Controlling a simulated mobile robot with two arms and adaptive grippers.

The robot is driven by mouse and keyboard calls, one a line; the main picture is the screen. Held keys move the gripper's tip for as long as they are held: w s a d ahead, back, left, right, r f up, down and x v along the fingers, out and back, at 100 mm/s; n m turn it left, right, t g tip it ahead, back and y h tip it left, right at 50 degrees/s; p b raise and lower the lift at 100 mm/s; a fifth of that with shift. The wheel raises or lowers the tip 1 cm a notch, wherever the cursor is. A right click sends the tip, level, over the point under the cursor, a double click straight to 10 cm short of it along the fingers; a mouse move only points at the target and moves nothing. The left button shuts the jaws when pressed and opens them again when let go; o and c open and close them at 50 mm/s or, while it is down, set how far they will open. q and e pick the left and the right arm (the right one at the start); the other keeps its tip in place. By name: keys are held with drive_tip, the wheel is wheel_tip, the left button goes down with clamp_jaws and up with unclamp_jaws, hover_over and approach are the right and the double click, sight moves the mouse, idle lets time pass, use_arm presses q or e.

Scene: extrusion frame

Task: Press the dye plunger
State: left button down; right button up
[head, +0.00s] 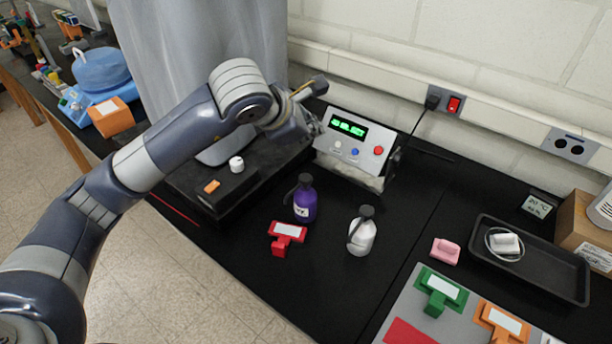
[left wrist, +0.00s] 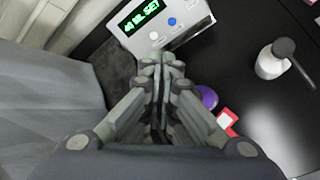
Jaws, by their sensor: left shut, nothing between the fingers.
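No part is clearly marked as the dye plunger. The control box (head: 350,160) has a green lit display and white, blue and red buttons, and its panel also shows in the left wrist view (left wrist: 185,12). A purple bottle (head: 305,205) with a dark top stands in front of it, largely hidden behind my fingers in the left wrist view (left wrist: 207,97). A white bottle (head: 361,236) with a dark top stands to its right. My left gripper (left wrist: 162,62) is shut and empty, its fingertips close to the panel's white button in that view; I cannot tell whether they touch.
A black block with a white knob (head: 236,164) lies left of the purple bottle. A red clip-like piece (head: 286,235) lies in front. A black tray (head: 530,262) and a pink block (head: 445,251) are at right. The table's middle front is clear.

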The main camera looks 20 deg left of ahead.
use_arm(q)
drive_tip(key=b, duration=0.4)
hover_over(308, 179)
wheel_tip(308, 179, down, 8)
drive_tip(key=shift+r, duration=0.15)
drive_tip(key=shift+f+b, duration=0.6)
idle(0.9)
drive_tip(key=shift+f+b, duration=0.35)
drive_tip(key=shift+b, duration=0.35)
